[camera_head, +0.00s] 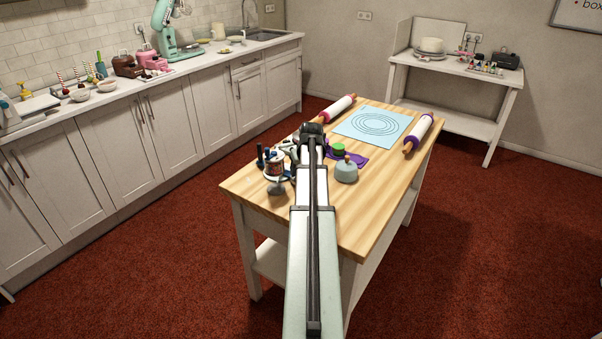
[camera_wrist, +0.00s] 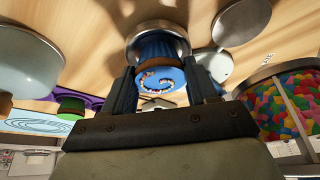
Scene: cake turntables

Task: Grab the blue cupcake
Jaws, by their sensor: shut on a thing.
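In the wrist view the blue cupcake (camera_wrist: 160,82) shows blue frosting with a swirl of small coloured sprinkles. Its blue wrapper sits at the mouth of a round silver tin or stand (camera_wrist: 143,27); whether it rests in it or is lifted clear, I cannot tell. My gripper (camera_wrist: 161,72) has one dark finger on each side of the cupcake and is shut on it. In the head view my gripper (camera_head: 312,132) is over the left part of the wooden table (camera_head: 375,215), and my arm hides the cupcake.
A jar of coloured candies (camera_wrist: 283,105) stands close to the gripper. The front right tabletop is clear.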

